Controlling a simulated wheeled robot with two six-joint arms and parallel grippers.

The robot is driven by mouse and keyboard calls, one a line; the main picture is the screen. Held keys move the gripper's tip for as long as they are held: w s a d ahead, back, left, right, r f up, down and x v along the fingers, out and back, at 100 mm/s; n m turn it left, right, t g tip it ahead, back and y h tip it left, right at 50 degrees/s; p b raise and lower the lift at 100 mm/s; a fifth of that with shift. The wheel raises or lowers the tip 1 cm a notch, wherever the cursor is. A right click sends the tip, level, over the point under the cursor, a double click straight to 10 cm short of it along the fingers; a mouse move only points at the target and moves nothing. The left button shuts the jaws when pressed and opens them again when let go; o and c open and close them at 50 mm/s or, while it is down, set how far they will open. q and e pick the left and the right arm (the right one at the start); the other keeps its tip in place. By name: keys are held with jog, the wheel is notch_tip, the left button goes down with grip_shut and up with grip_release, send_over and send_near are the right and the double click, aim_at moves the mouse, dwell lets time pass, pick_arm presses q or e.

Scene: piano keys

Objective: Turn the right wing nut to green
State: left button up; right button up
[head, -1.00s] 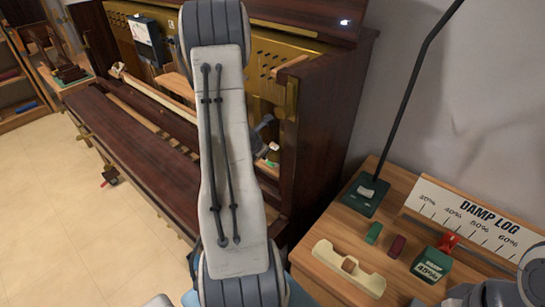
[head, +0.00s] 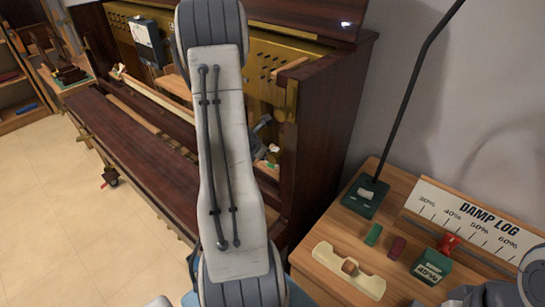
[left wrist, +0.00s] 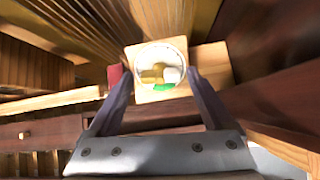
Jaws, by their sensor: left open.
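In the left wrist view a round dial (left wrist: 160,88) with a pale rim sits on a light wooden block. A brass wing nut (left wrist: 152,76) shows at its middle, with a white patch at its right and a green patch (left wrist: 163,88) at its lower edge. My left gripper (left wrist: 161,80) is open, with one finger on each side of the dial. I cannot tell whether the fingers touch it. In the head view my left gripper (head: 262,130) is partly hidden behind my arm, inside the piano's right end.
The dark piano case (head: 335,125) closes in on the right of the left gripper. A wooden side table (head: 313,258) holds a lamp base (head: 365,197), small green and red blocks and a damp log board (head: 475,222). A red block (left wrist: 115,74) lies left of the dial.

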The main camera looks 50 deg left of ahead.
pick_arm(q)
jog(key=c, duration=1)
jog(key=shift+f+m+b, duration=0.2)
jog(key=shift+m+b, duration=0.3)
jog(key=shift+b, duration=0.3)
jog(key=shift+c, duration=0.2)
jog(key=shift+m+b, duration=0.95)
jog(key=shift+m, duration=0.05)
jog(key=shift+r+m, duration=0.2)
jog(key=shift+m, duration=0.2)
